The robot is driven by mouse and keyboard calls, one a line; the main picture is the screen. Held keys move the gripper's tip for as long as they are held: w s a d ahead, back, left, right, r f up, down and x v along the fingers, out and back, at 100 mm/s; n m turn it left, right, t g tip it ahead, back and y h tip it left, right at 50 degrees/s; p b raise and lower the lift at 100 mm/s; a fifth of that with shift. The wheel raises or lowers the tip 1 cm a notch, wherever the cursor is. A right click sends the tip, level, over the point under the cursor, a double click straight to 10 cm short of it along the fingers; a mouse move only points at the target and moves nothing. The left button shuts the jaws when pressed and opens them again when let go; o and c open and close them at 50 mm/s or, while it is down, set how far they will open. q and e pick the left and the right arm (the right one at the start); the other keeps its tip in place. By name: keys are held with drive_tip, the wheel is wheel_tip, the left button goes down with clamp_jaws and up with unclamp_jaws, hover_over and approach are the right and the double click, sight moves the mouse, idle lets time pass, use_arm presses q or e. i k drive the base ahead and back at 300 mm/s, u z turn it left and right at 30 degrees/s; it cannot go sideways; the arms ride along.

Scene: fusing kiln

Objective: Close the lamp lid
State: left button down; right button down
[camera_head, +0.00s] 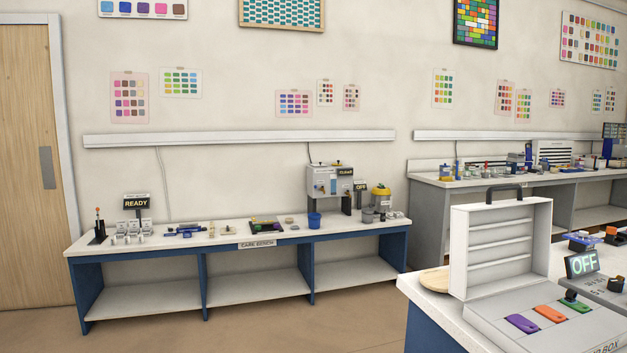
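A white case (484,312) sits on the near right table, and its hinged lid (500,246) stands open and upright. The lid has a dark handle (505,190) on its top edge and several ridges across its inner face. Purple (521,323), orange (550,314) and green (577,305) pieces lie in the case. Lettering on its front edge is cut off, with "BOX" legible. I cannot tell for sure that this is the lamp. Neither of my grippers is in view.
An "OFF" display (582,264) and small dark devices stand right of the case. A round wooden board (435,280) lies left of it. A long bench (180,240) with tools and a "READY" sign (137,202) lines the wall. The floor (270,325) before it is clear.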

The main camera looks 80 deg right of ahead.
sight(496, 246)
drive_tip(key=z, duration=2.4)
